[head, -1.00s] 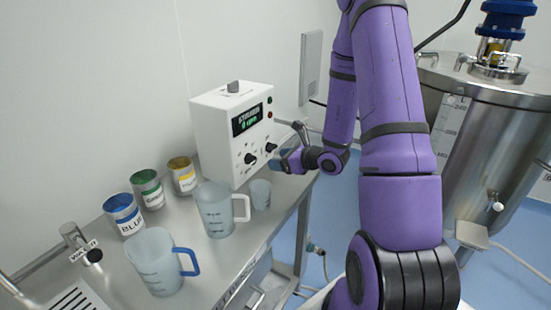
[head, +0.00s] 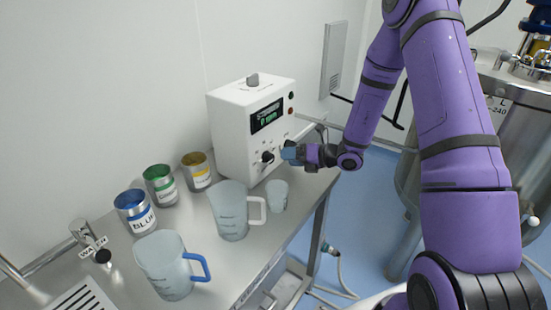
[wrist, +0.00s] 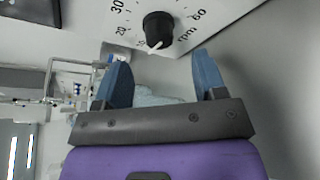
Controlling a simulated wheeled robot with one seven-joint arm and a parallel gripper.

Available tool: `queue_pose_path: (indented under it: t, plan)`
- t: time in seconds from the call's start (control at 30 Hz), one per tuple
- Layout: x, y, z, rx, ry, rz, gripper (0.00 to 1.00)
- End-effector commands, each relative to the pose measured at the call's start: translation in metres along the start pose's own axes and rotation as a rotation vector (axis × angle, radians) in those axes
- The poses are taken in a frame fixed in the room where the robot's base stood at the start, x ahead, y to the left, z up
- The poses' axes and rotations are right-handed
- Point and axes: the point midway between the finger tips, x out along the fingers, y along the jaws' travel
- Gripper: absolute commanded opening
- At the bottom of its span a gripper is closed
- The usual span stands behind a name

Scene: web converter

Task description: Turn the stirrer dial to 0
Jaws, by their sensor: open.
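The stirrer dial (wrist: 158,28) is a round black knob with a white pointer, on a white panel marked with numbers and "rpm". In the wrist view its pointer aims down and slightly left, near the low end of the scale; the exact mark is hard to read. My gripper (wrist: 163,72) is open, its two blue fingers apart and empty, just below the knob and not around it. In the head view my gripper (head: 287,151) is at the front of the white control box (head: 232,135), covering part of the panel. The green display (head: 267,115) appears to read 0 rpm.
A small cup (head: 277,196) and a clear jug (head: 229,212) stand on the steel table below. A blue-handled jug (head: 168,266) and three labelled tins stand further left. A steel tank (head: 535,130) is at right.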

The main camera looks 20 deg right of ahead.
Motion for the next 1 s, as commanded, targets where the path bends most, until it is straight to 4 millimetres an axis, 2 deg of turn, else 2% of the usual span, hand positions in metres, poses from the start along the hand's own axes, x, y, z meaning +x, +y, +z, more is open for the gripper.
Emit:
queue_pose_path:
  t: [0.1, 0.3, 0.5, 0.77, 0.87, 1.0]
  plan:
    - [0.023, 0.001, -0.001, -0.001, 0.001, 0.003, 0.64]
    - [0.049, 0.001, 0.0, -0.001, 0.001, 0.002, 0.64]
    - [0.06, 0.0, 0.0, 0.0, -0.001, 0.0, 0.64]
    - [0.061, 0.0, 0.0, -0.001, -0.001, 0.0, 0.64]
    - [0.061, 0.0, 0.0, -0.001, -0.001, 0.0, 0.46]
    - [0.061, 0.0, 0.0, -0.001, -0.001, 0.0, 0.15]
